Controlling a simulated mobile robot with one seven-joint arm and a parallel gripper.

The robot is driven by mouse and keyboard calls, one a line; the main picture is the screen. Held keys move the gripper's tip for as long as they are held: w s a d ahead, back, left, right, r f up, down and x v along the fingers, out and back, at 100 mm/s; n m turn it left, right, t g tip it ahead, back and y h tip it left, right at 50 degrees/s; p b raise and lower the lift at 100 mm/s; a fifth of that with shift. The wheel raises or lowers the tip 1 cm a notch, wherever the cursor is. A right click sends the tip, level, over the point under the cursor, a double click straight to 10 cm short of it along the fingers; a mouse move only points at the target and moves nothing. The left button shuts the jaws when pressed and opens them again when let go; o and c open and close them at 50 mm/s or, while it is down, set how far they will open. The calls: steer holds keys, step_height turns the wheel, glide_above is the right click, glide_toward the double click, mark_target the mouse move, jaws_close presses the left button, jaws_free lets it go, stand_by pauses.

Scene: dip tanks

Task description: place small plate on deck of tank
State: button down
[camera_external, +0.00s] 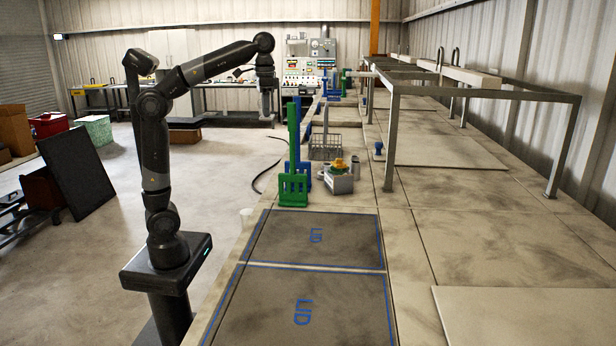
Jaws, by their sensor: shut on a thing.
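My gripper (267,117) hangs pointing down at the end of my raised arm, left of the tank line and in front of the far control panel. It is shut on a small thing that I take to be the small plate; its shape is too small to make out. The gripper is in the air, apart from the tank. The deck of the tank (408,235) is a long, stained beige surface running from the front to the back right. Two dark lids (345,240) with blue outlines and "LID" lettering lie in its near part.
Green and blue racks (293,190), a wire basket (325,148) and a grey box with a yellow top (339,180) stand on the deck's left side. A metal frame (389,150) rises over the deck. A pale flat panel (530,315) lies front right. Open deck lies between.

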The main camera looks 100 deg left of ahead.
steer(key=w+a+f+n, duration=0.2)
steer(key=a+f, duration=0.1)
steer(key=a, duration=1.4)
steer(key=w+a+f+m, duration=0.1)
steer(key=w+a+f, duration=0.1)
steer(key=w+f, duration=0.35)
steer(key=w+a+f+m, duration=0.1)
steer(key=w+a+f, duration=0.1)
steer(key=f, duration=0.7)
steer(key=a+f, duration=0.2)
steer(key=a, duration=0.1)
steer(key=s+a+f, duration=0.1)
steer(key=a+f, duration=0.2)
steer(key=a, duration=0.1)
steer(key=s+a+f, duration=0.1)
steer(key=a+f, duration=0.1)
steer(key=a, duration=0.2)
steer(key=shift+s+f, duration=0.1)
steer(key=shift+f, duration=0.1)
steer(key=shift+a+f, duration=0.15)
steer(key=shift+f, duration=1.9)
steer(key=shift+f, duration=0.15)
steer(key=c, duration=1.3)
jaws_free()
